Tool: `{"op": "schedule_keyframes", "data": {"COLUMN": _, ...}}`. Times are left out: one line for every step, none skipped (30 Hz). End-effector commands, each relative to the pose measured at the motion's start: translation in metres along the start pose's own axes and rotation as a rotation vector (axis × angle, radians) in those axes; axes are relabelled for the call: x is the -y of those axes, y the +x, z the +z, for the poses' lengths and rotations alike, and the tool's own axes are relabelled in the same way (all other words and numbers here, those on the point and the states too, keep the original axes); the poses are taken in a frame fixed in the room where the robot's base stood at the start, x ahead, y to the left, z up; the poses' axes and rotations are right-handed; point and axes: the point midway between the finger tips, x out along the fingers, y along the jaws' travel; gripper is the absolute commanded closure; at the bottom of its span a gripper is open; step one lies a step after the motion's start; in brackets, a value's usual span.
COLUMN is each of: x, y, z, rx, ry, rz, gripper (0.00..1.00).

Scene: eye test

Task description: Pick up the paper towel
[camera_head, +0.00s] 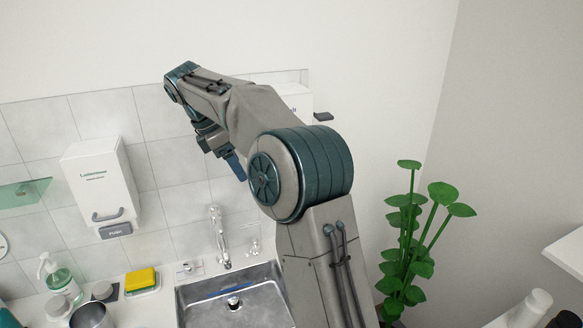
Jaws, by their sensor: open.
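I cannot make out a paper towel for certain. A white box (298,99) on the back wall, with a dark tab at its lower right, is mostly hidden behind my arm; I cannot tell whether it holds towels. My gripper (235,165) points down in front of the tiled wall, above and behind the sink area. Its blue finger shows and the rest is partly hidden by my arm. It is open, and I see nothing held in it.
A white dispenser (100,188) hangs on the tiles at left. Below are a metal sink (205,295) with a tap (219,238), a yellow sponge (140,279), a soap bottle (60,280) and a metal cup (92,316). A green plant (412,240) stands right of my arm. White containers (530,308) stand lower right.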

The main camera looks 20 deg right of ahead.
Motion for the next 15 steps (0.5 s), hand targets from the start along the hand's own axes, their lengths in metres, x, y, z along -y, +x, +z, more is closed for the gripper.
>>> {"op": "schedule_keyframes", "data": {"x": -0.001, "y": 0.001, "z": 0.006, "rx": 0.001, "ry": -0.003, "rz": -0.003, "gripper": 0.31}}
{"op": "schedule_keyframes", "data": {"x": -0.002, "y": 0.002, "z": 0.01, "rx": 0.001, "ry": -0.004, "rz": -0.003, "gripper": 0.31}}
{"op": "schedule_keyframes", "data": {"x": -0.002, "y": 0.005, "z": 0.017, "rx": 0.001, "ry": -0.003, "rz": -0.003, "gripper": 0.31}}
{"op": "schedule_keyframes", "data": {"x": -0.001, "y": 0.007, "z": 0.022, "rx": 0.001, "ry": -0.003, "rz": -0.003, "gripper": 0.31}}
{"op": "schedule_keyframes", "data": {"x": -0.001, "y": 0.009, "z": 0.029, "rx": 0.001, "ry": -0.002, "rz": -0.004, "gripper": 0.31}}
{"op": "schedule_keyframes", "data": {"x": -0.001, "y": 0.012, "z": 0.037, "rx": 0.001, "ry": -0.001, "rz": -0.003, "gripper": 0.31}}
{"op": "schedule_keyframes", "data": {"x": -0.001, "y": 0.015, "z": 0.043, "rx": 0.001, "ry": -0.001, "rz": -0.004, "gripper": 0.31}}
{"op": "schedule_keyframes", "data": {"x": -0.001, "y": 0.017, "z": 0.049, "rx": 0.001, "ry": -0.001, "rz": -0.004, "gripper": 0.31}}
{"op": "schedule_keyframes", "data": {"x": -0.001, "y": 0.021, "z": 0.057, "rx": 0.001, "ry": 0.0, "rz": -0.004, "gripper": 0.31}}
{"op": "schedule_keyframes", "data": {"x": -0.001, "y": 0.023, "z": 0.063, "rx": 0.001, "ry": -0.001, "rz": -0.003, "gripper": 0.31}}
{"op": "schedule_keyframes", "data": {"x": -0.001, "y": 0.025, "z": 0.068, "rx": 0.001, "ry": -0.002, "rz": -0.004, "gripper": 0.31}}
{"op": "schedule_keyframes", "data": {"x": -0.001, "y": 0.028, "z": 0.075, "rx": 0.0, "ry": -0.001, "rz": -0.004, "gripper": 0.31}}
{"op": "schedule_keyframes", "data": {"x": -0.001, "y": 0.03, "z": 0.079, "rx": 0.0, "ry": -0.002, "rz": -0.002, "gripper": 0.31}}
{"op": "schedule_keyframes", "data": {"x": -0.001, "y": 0.032, "z": 0.083, "rx": 0.0, "ry": -0.002, "rz": -0.002, "gripper": 0.31}}
{"op": "schedule_keyframes", "data": {"x": -0.001, "y": 0.034, "z": 0.087, "rx": 0.0, "ry": -0.003, "rz": -0.002, "gripper": 0.31}}
